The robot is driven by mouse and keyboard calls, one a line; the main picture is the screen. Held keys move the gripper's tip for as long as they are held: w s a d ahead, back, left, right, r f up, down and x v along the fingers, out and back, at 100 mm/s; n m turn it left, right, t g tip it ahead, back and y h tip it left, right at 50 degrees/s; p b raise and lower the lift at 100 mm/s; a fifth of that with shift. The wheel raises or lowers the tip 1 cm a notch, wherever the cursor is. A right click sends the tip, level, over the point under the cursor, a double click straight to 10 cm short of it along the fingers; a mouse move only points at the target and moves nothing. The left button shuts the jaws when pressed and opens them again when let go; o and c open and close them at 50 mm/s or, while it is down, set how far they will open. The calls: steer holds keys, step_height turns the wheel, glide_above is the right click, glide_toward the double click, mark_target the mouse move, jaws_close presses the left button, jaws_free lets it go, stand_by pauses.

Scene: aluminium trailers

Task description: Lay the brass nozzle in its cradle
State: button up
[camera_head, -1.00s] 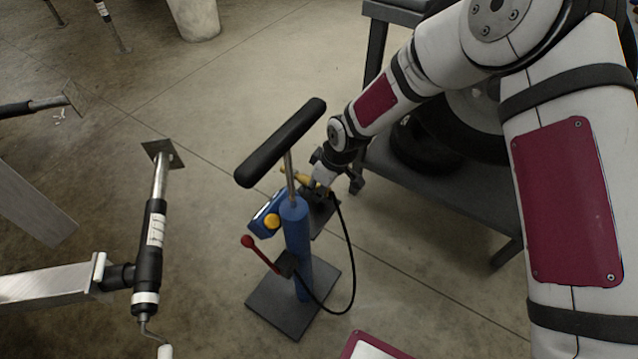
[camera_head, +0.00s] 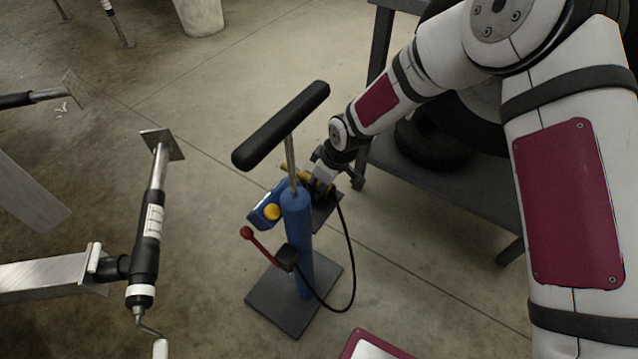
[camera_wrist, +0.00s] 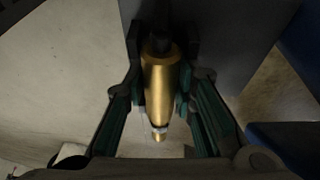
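The brass nozzle (camera_wrist: 160,85) lies lengthwise between the fingers of my gripper (camera_wrist: 161,85) in the wrist view. The dark inner parts of the fingers sit close along both its sides, and the grip looks shut on it. In the head view my gripper (camera_head: 322,185) is just behind the blue pump (camera_head: 298,230), partly hidden by it, with brassy yellow showing there. A dark grey plate (camera_wrist: 225,40) lies beyond the nozzle in the wrist view. The plate also shows beside the pump (camera_head: 327,212). I cannot clearly make out the cradle in the shadow.
The pump has a black T-handle (camera_head: 281,126), a red-knobbed lever (camera_head: 262,244), a blue box with a yellow knob (camera_head: 266,210), and a looping black hose (camera_head: 352,270). A grey shelf (camera_head: 440,185) with tyres stands right. A trailer jack (camera_head: 150,225) stands left.

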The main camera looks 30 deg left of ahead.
steer(key=o, duration=0.4)
steer(key=shift+s+d+f, duration=0.15)
steer(key=shift+d+f, duration=0.55)
steer(key=shift+f, duration=0.3)
steer(key=shift+c, duration=0.2)
steer(key=a+v, duration=0.1)
steer(key=v, duration=1.1)
steer(key=shift+w+a+r, duration=0.25)
steer(key=shift+w+r, duration=0.05)
steer(key=shift+r, duration=0.4)
